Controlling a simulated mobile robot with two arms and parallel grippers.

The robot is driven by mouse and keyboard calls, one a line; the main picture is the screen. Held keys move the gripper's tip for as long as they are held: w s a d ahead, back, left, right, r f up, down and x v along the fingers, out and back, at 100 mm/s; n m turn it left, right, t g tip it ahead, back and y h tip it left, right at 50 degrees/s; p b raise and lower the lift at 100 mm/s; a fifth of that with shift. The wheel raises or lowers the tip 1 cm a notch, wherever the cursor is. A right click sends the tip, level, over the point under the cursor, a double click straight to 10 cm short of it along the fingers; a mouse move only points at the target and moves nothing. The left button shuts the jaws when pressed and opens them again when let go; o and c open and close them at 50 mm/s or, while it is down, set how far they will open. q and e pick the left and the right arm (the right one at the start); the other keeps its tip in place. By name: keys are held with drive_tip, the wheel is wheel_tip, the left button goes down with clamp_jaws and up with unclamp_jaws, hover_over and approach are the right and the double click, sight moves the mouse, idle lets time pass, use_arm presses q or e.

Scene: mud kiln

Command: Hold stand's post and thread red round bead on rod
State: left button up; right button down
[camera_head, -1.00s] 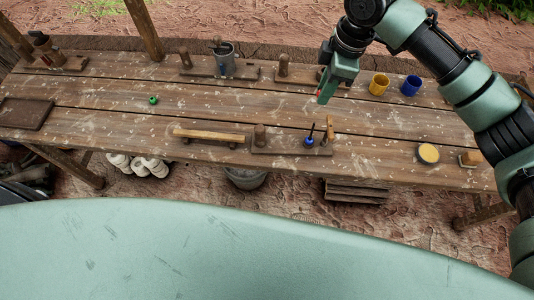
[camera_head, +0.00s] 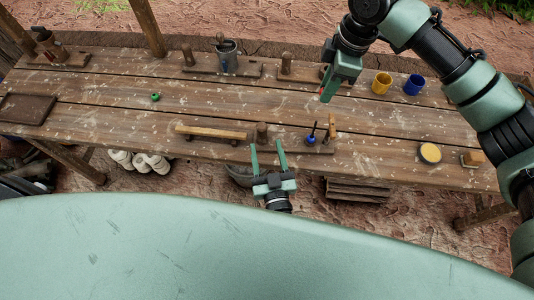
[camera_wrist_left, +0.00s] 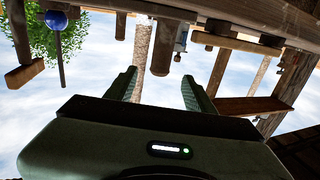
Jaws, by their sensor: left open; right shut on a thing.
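The stand (camera_head: 290,148) is a dark board near the table's front edge. Its thick round post (camera_head: 262,133) is at its left end, and a thin upright rod (camera_head: 315,125) with a blue bead (camera_head: 311,140) low on it is further right. My left gripper (camera_head: 267,146) is open in front of the post, fingers pointing at it. In the left wrist view, upside down, the post (camera_wrist_left: 161,50) hangs beyond the gap between the fingers (camera_wrist_left: 160,90), apart from them. My right gripper (camera_head: 325,97) is shut above the table; a bit of red shows there, the red bead mostly hidden.
A wooden block (camera_head: 332,127) stands at the stand's right end. A low wooden bar (camera_head: 210,133) lies left of it. Yellow (camera_head: 381,83) and blue (camera_head: 413,85) cups, a yellow-topped disc (camera_head: 430,153) and a green bead (camera_head: 155,97) are on the table. The middle is clear.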

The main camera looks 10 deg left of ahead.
use_arm(q)
drive_tip(key=x, duration=1.1)
clamp_jaws()
idle(0.5)
use_arm(e)
wheel_tip(320, 180, down, 6)
drive_tip(key=n, duration=0.6)
drive_tip(key=shift+g, duration=0.3)
drive_tip(key=shift+r, duration=0.1)
